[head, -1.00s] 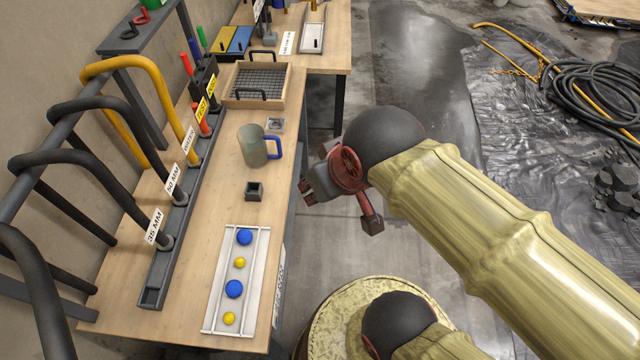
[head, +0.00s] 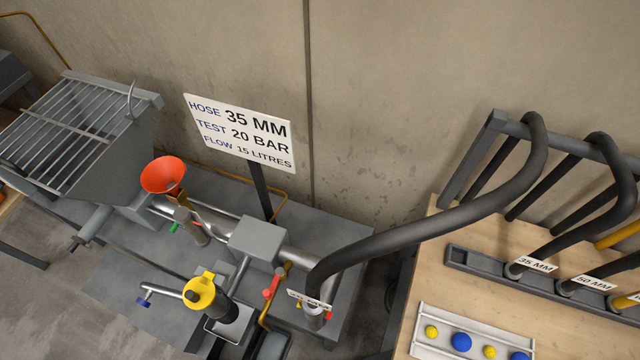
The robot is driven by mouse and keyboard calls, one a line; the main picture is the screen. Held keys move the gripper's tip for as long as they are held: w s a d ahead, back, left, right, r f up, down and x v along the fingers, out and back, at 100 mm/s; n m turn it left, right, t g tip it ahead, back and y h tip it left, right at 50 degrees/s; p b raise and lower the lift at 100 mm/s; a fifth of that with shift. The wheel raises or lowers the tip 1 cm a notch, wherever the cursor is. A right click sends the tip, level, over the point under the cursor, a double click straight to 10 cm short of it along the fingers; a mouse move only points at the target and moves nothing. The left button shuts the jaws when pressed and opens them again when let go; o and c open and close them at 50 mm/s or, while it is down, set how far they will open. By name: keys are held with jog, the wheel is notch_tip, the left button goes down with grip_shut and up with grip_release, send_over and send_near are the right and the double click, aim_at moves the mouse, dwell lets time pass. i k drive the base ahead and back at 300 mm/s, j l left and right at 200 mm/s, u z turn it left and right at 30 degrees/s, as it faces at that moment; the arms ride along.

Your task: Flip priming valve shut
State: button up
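A pump assembly stands at the lower left of the head view. An orange funnel (head: 165,174) sits on top of its pipe. A small green lever (head: 174,228) is on the fitting just below the funnel; which way it is turned is too small to tell. A red lever (head: 272,285) stands on the pipe to the right, and a blue knob (head: 144,302) is at the lower left. No label marks which one is the priming valve. My gripper is not in view.
A sign (head: 240,132) reads hose 35 MM, test 20 BAR, flow 15 litres. A black hose (head: 430,233) arches from the pump outlet to the hose rack. A yellow-topped cylinder (head: 203,292) stands in front. A grated hopper (head: 75,135) is at left. Balls lie in a white tray (head: 420,347).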

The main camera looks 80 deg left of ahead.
aim_at(174, 227)
jog(key=u, duration=3.75)
